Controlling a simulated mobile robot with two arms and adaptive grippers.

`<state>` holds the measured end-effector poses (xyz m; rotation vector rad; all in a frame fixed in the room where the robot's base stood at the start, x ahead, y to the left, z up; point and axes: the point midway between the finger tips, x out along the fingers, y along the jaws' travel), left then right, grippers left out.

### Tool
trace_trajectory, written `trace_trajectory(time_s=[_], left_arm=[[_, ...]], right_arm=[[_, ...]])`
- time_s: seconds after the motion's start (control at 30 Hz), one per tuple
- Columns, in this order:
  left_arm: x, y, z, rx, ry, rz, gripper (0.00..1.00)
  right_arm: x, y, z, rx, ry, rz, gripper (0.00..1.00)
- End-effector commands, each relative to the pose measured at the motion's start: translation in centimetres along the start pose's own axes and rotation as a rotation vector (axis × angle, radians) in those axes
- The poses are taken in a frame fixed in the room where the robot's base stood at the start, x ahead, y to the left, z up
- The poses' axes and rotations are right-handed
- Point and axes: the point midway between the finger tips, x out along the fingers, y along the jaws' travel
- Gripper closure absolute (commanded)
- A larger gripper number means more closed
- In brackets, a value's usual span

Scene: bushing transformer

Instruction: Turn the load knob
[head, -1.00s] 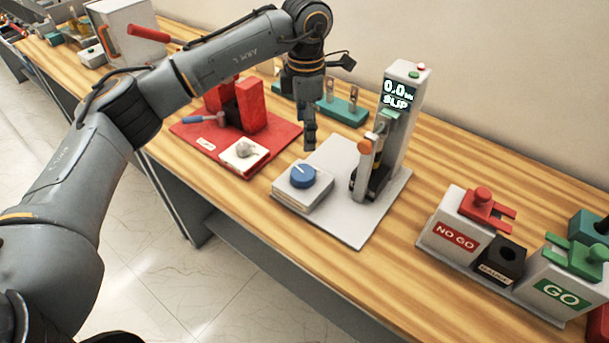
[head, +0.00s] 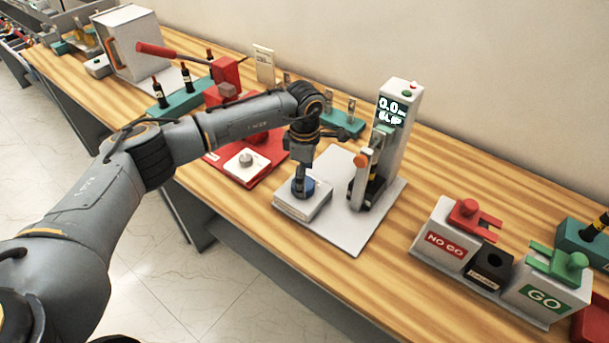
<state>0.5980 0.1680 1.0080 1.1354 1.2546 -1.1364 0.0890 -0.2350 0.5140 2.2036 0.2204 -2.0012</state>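The blue load knob (head: 309,188) sits on a white box (head: 311,208) at the front left of a light grey base plate (head: 357,235). My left gripper (head: 301,189) points straight down at the knob, with its fingers at the knob's top and left side. The gripper covers much of the knob and its pointer mark. I cannot tell whether the fingers are open or closed on it. The tester column (head: 396,130) on the same plate has a display reading 0.0 and a second line that looks like SLIP. My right gripper does not show.
A red press fixture with a white dial box (head: 246,165) stands left of the plate. NO GO (head: 447,240) and GO (head: 545,297) gauge blocks stand at the right. Bare wood lies between.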

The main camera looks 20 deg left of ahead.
Motion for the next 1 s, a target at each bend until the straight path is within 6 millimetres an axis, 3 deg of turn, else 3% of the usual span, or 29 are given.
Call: trace_trajectory(time_s=[0.2,0.5,0.77,1.0], left_arm=[[1.8,0.0,0.0,0.001,0.001,0.0,0.19],[2.0,0.0,0.0,0.001,0.0,0.001,0.19],[2.0,0.0,0.0,0.001,0.0,0.001,0.71],[2.0,0.0,0.0,-0.011,0.001,0.001,0.73]], right_arm=[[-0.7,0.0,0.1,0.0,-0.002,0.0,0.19],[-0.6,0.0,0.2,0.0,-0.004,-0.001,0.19],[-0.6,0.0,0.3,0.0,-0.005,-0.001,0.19],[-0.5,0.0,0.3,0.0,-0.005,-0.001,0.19]])
